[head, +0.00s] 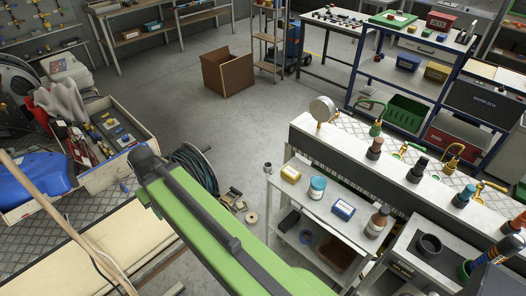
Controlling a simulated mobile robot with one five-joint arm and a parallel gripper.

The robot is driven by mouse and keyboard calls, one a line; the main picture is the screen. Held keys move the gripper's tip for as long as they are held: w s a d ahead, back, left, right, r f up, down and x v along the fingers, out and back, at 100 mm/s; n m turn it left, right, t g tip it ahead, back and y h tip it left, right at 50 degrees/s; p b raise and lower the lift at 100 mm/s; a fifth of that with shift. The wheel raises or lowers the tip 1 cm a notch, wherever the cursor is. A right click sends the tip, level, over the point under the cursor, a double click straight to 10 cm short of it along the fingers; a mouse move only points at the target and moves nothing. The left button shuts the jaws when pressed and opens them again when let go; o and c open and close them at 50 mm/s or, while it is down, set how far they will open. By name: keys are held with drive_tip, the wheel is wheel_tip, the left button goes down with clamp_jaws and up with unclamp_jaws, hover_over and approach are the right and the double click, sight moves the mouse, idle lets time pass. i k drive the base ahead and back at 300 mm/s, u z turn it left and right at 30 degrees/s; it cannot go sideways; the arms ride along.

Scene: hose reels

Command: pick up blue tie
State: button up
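I cannot clearly make out a blue tie. A small blue item (124,187) lies beside the lower edge of the open parts drawer at left; it is too small to identify.
A dark hose reel (194,170) stands behind my arm. A grey cart (322,214) holds small boxes and bottles. A long white bench (350,150) carries fittings and a gauge (322,109). A brown open box (228,74) stands on the floor; the floor around it is clear.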

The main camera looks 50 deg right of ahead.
sight(304, 241)
drive_tip(key=i, duration=0.55)
drive_tip(key=z, duration=2.35)
drive_tip(key=k, duration=0.95)
drive_tip(key=i, duration=0.95)
drive_tip(key=z, duration=0.1)
